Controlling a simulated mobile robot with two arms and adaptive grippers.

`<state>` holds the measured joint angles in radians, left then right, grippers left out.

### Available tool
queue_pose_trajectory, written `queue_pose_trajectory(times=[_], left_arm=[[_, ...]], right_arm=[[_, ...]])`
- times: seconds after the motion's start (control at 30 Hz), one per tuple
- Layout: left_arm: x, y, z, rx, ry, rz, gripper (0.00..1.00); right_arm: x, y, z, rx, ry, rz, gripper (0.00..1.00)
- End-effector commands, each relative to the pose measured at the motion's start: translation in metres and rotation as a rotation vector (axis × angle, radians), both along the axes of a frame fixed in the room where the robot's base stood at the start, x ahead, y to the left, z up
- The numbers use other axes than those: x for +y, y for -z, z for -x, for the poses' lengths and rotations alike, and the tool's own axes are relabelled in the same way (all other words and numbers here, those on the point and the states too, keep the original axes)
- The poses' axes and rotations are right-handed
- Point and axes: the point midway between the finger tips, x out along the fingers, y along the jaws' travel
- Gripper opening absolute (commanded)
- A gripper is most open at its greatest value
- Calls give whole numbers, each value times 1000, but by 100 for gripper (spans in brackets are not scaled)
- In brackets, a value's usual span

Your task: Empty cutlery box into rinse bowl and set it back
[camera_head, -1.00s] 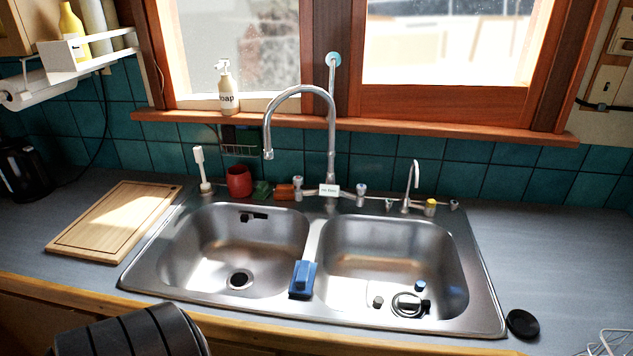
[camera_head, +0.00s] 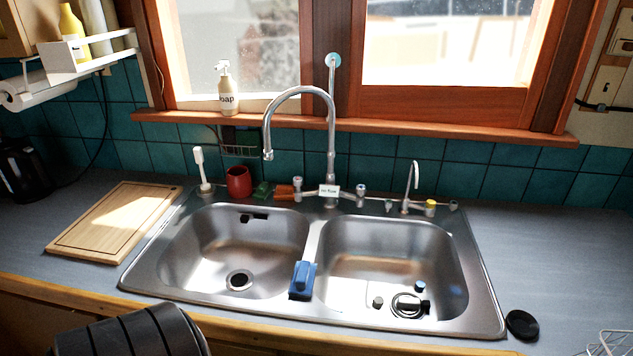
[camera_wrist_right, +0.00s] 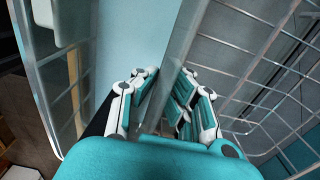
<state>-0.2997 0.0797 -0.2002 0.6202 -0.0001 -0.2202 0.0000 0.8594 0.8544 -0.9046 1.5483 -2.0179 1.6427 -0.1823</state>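My right gripper (camera_wrist_right: 168,85) shows in the right wrist view, with white and teal fingers pointing into a wire rack. A pale grey upright strip (camera_wrist_right: 185,50) runs between the two fingers. I cannot tell whether they touch it or are closed on it. I cannot make out the cutlery box or the rinse bowl for certain in either view. Neither gripper shows in the head view, and my left gripper is out of sight.
A double steel sink (camera_head: 315,270) with a tall tap (camera_head: 332,130) fills the counter's middle. A blue sponge (camera_head: 303,280) sits on its divider. A cutting board (camera_head: 115,220) lies left. The counter right of the sink is mostly clear.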

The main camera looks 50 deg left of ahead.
Motion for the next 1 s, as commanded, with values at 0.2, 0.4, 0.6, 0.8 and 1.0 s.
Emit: queue_pose_trajectory(times=[0.2,0.4,0.6,0.8,1.0], left_arm=[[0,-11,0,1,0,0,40],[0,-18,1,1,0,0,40],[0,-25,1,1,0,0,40],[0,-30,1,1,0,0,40],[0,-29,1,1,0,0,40]], right_arm=[[1,-19,0,-2,-1,-2,0],[1,-33,-1,-2,-2,-3,0],[1,-46,0,1,-2,-3,0],[1,-57,0,0,-3,-4,0],[2,-56,0,1,-3,-4,0]])
